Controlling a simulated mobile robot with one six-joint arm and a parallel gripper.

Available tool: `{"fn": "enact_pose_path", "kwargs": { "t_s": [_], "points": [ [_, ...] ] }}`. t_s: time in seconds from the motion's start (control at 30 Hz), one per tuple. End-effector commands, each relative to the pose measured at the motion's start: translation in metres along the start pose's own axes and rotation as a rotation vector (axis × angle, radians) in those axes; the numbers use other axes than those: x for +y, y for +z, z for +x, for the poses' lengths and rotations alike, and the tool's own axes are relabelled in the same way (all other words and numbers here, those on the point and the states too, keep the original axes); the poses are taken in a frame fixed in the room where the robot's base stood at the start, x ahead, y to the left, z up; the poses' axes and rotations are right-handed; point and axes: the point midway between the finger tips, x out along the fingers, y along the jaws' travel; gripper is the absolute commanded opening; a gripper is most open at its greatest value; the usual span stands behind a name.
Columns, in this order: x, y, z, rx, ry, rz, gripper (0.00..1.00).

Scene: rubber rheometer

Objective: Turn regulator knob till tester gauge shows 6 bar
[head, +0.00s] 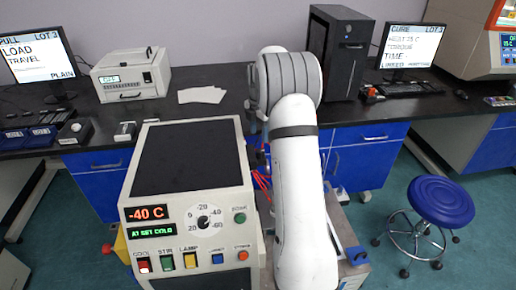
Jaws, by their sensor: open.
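My white arm rises from the lower middle of the head view, and its grey joint bends over towards the bench. My gripper is hidden behind the arm, so its jaws and anything between them cannot be seen. I cannot make out the regulator knob or a pressure gauge. A beige cabinet (190,195) stands left of the arm. Its front has a round dial (204,222) marked in minus numbers, a red display (146,213) reading -40 C and a green display (152,231) reading AT SET COLD. Red lines (262,184) show between cabinet and arm.
A black bench (215,80) runs along the back with a left monitor (37,55), a white box instrument (131,75), a black computer tower (336,50) and a right monitor (408,45). A blue stool (441,200) stands on the open floor at right.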

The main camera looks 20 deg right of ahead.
Motion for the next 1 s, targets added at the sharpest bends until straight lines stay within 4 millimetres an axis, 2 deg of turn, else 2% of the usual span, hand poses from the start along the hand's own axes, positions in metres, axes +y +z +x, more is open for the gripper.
{"fn": "enact_pose_path", "kwargs": {
  "t_s": [0.17,0.4,0.6,0.97,1.0],
  "points": [
    [0.003,0.007,0.016,0.004,-0.006,-0.042,0.52],
    [0.002,0.007,0.054,0.004,-0.007,-0.041,0.52],
    [0.002,0.007,0.078,0.004,-0.006,-0.040,0.52],
    [0.002,0.007,0.084,0.002,-0.003,-0.038,0.52],
    [0.002,0.007,0.084,0.002,-0.003,-0.038,0.50]
  ]
}}
